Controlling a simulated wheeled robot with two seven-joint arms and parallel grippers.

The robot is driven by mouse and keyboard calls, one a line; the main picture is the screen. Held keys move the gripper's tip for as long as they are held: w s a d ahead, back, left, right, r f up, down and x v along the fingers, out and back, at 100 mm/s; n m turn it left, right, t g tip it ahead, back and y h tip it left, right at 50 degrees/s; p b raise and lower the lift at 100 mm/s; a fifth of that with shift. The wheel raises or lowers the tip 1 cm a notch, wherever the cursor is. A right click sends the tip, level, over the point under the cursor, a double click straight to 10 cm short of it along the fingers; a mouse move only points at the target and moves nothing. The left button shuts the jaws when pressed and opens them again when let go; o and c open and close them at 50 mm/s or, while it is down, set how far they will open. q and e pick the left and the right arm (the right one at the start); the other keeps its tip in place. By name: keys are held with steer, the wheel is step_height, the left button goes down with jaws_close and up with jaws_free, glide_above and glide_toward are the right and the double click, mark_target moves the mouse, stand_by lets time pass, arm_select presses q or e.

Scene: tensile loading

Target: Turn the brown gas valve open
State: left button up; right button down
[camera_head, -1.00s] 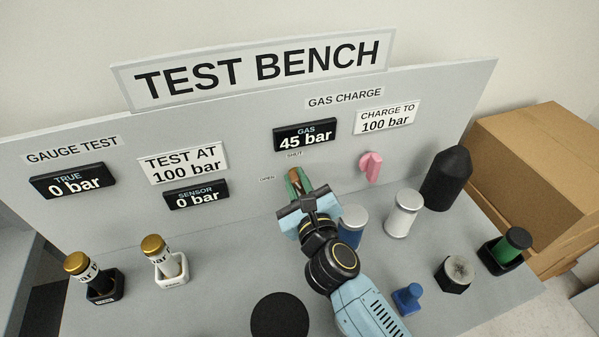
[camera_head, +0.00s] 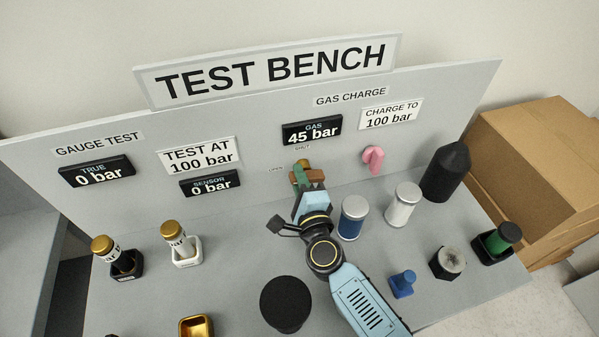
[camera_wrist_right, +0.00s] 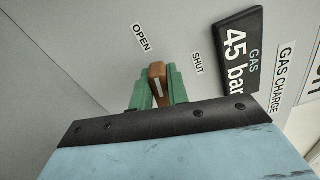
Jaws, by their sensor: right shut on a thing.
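The brown gas valve (camera_wrist_right: 157,78) is on the grey panel below the gas display. In the right wrist view its handle, with a pale stripe, sits between the green fingers of my right gripper (camera_wrist_right: 158,90), which is shut on it. The handle points to between the OPEN label (camera_wrist_right: 140,38) and the SHUT label (camera_wrist_right: 198,64). In the head view my right gripper (camera_head: 307,175) partly covers the valve. The gas display (camera_head: 312,131) reads 45 bar. My left gripper is not in view.
A pink handle (camera_head: 373,159) is on the panel to the right. Blue (camera_head: 353,220) and white (camera_head: 403,206) cylinders stand close to my right arm. Cardboard boxes (camera_head: 537,165) are at right.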

steer(key=shift+f+n+p, duration=0.3)
steer(key=shift+n, duration=0.8)
steer(key=c, duration=1.4)
jaws_free()
steer(key=shift+o, duration=0.2)
